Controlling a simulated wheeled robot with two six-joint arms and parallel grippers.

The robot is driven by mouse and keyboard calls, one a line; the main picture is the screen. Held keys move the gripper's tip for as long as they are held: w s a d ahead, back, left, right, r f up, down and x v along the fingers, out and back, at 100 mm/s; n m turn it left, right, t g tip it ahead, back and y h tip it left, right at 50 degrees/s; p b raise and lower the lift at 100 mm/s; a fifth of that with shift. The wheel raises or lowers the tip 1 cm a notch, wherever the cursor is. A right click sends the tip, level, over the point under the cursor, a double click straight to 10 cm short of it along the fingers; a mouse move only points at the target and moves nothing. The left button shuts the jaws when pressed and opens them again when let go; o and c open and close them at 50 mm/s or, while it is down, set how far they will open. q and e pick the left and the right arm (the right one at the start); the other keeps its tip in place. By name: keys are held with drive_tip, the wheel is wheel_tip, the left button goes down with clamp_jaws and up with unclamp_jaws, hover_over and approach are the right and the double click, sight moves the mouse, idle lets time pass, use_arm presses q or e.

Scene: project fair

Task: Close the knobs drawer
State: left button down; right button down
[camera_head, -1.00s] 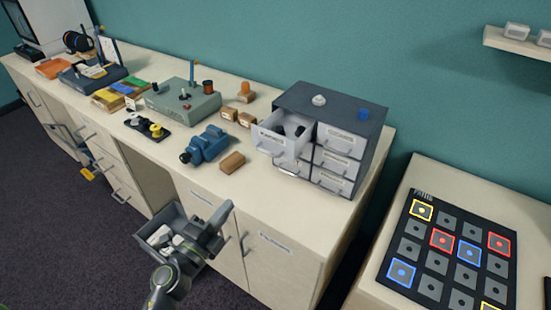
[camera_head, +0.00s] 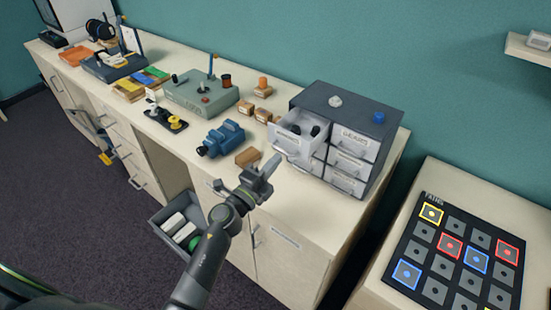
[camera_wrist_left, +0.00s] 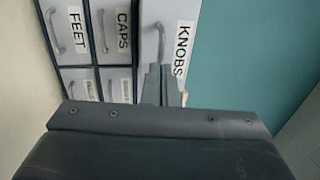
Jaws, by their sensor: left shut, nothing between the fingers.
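The grey drawer cabinet (camera_head: 335,97) stands on the bench. Its top-left drawer, the knobs drawer (camera_head: 287,145), is pulled out and holds dark knobs (camera_head: 297,129). Its label KNOBS shows on its white front in the left wrist view (camera_wrist_left: 152,40). My left gripper (camera_head: 271,166) is shut and empty, just in front of and below the drawer front. In the left wrist view its fingertips (camera_wrist_left: 161,72) overlap the lower part of that front; I cannot tell whether they touch. My right gripper is out of view.
A brown block (camera_head: 248,157) and a blue vise-like tool (camera_head: 222,138) lie left of the cabinet. A lower bench drawer (camera_head: 168,222) stands open beside my arm. A grid panel (camera_head: 455,258) lies on the right-hand table.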

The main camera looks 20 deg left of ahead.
sight(298, 141)
use_arm(q)
drive_tip(key=shift+w+d+r, duration=0.1)
drive_tip(key=shift+w+d, duration=0.05)
drive_tip(key=shift+w, duration=0.25)
drive_tip(key=b+x, duration=0.1)
drive_tip(key=x, duration=0.2)
drive_tip(key=f+x, duration=0.1)
drive_tip(key=x, duration=0.2)
drive_tip(key=b+x, duration=0.1)
drive_tip(key=x, duration=0.3)
drive_tip(key=shift+w+d+f+b, duration=0.15)
drive_tip(key=shift+f+b, duration=0.2)
drive_tip(key=shift+f, duration=0.2)
drive_tip(key=shift+w+d, duration=0.1)
drive_tip(key=shift+w, duration=0.25)
drive_tip(key=shift+r, duration=0.4)
drive_tip(key=shift+r, duration=0.1)
